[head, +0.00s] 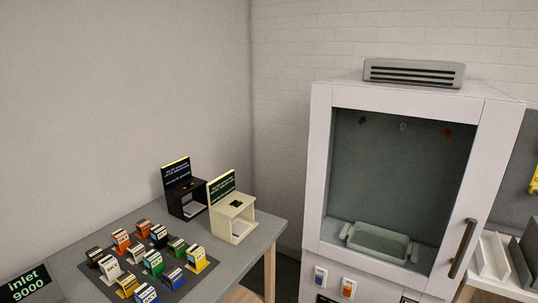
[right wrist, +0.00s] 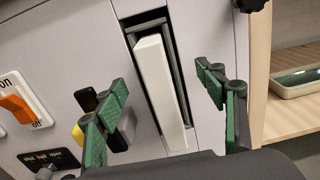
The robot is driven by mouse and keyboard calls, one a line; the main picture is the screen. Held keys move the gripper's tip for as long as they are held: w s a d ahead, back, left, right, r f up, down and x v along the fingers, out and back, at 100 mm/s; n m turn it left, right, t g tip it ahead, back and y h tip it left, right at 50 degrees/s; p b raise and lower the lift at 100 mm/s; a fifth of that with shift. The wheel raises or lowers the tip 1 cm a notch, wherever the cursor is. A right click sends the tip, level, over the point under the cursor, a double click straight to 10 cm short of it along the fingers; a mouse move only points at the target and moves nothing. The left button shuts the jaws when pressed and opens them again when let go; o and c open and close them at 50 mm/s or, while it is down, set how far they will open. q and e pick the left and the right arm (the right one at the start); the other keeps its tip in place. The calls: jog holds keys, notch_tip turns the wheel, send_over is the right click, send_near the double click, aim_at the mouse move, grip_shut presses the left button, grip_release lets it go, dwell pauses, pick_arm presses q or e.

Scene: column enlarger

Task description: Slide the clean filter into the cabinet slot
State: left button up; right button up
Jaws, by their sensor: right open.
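The cabinet (head: 318,170) stands at the right in the head view, with its glass door shut. In the right wrist view, a cream-white slab (right wrist: 160,90), apparently the clean filter, sits in a dark-framed upright slot (right wrist: 181,75) in the cabinet's front. Its near end sticks out of the slot, and how deep it sits cannot be told. My right gripper (right wrist: 161,84) is open, its green-padded fingers on either side of the slab with gaps between. My left gripper is in neither view.
An orange on/off switch (right wrist: 17,107) and a yellow-and-black part lie left of the slot. The head view shows a table (head: 225,262) with several coloured cartridges, and a pale tray (head: 378,243) inside the cabinet.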

jog(key=shift+o, duration=0.6)
jog(key=shift+s+a, duration=0.25)
jog(key=shift+a, duration=0.6)
jog(key=o, duration=0.5)
jog(key=shift+f+p+v, duration=0.2)
jog(key=shift+p+v, duration=0.1)
jog(key=shift+v, duration=0.5)
jog(key=shift+f+p+v, duration=0.15)
jog(key=shift+p+v, duration=0.15)
jog(key=shift+v, duration=0.5)
jog(key=shift+c, duration=0.2)
jog(key=shift+s+a+r+p, duration=0.1)
jog(key=shift+s+p, duration=0.1)
jog(key=shift+s, duration=0.3)
jog(key=shift+s+r+p, duration=0.15)
jog(key=shift+s+p, duration=0.05)
jog(key=shift+s, duration=0.35)
